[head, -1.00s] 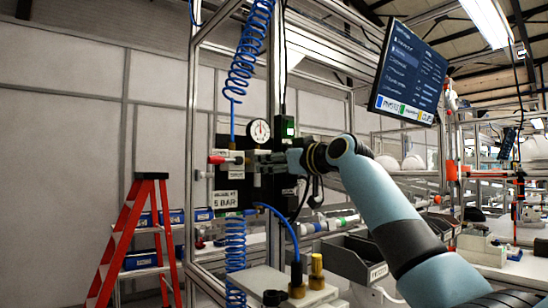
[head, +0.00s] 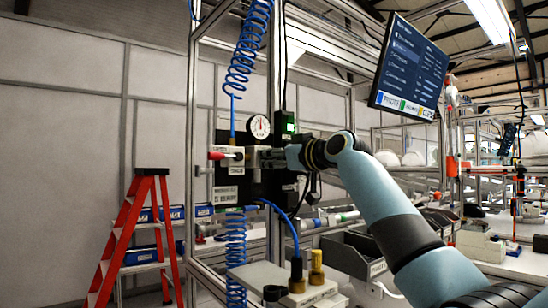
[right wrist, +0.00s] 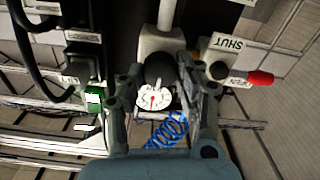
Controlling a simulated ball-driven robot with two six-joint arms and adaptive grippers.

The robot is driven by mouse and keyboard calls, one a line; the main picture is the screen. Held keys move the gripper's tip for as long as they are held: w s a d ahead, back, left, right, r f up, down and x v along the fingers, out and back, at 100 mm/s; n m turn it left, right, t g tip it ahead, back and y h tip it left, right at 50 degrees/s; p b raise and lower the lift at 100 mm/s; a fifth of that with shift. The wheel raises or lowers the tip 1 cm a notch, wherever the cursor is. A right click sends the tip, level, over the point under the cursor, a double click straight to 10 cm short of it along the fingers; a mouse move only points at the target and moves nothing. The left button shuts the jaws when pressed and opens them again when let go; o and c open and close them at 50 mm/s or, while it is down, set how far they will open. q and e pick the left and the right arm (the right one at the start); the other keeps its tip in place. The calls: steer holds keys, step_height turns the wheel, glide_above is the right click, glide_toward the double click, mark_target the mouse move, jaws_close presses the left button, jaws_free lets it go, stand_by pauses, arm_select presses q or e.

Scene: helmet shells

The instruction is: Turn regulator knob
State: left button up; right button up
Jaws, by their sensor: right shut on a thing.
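The regulator's black knob (right wrist: 160,69) shows in the right wrist view between the two fingers of my right gripper (right wrist: 163,74), on a pale regulator body (right wrist: 163,42). The fingers are shut on the knob from both sides. In the head view my right gripper (head: 272,158) reaches in from the right at the regulator, and hides the knob. The round white pressure gauge (head: 259,127) sits just above it and shows below the knob in the wrist view (right wrist: 155,98). My left gripper is not in view.
A valve with a red handle (head: 216,156) is left of the regulator; SHUT and OPEN labels show in the wrist view. Blue coiled hoses (head: 248,50) hang above and below. A green-lit box (head: 288,125) is close by on the right. A red stepladder (head: 130,230) stands left.

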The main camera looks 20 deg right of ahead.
steer(key=shift+m+p, duration=1.5)
steer(key=shift+m, duration=1.2)
steer(key=o, duration=1.1)
steer(key=shift+o, duration=0.2)
steer(key=v, duration=1.2)
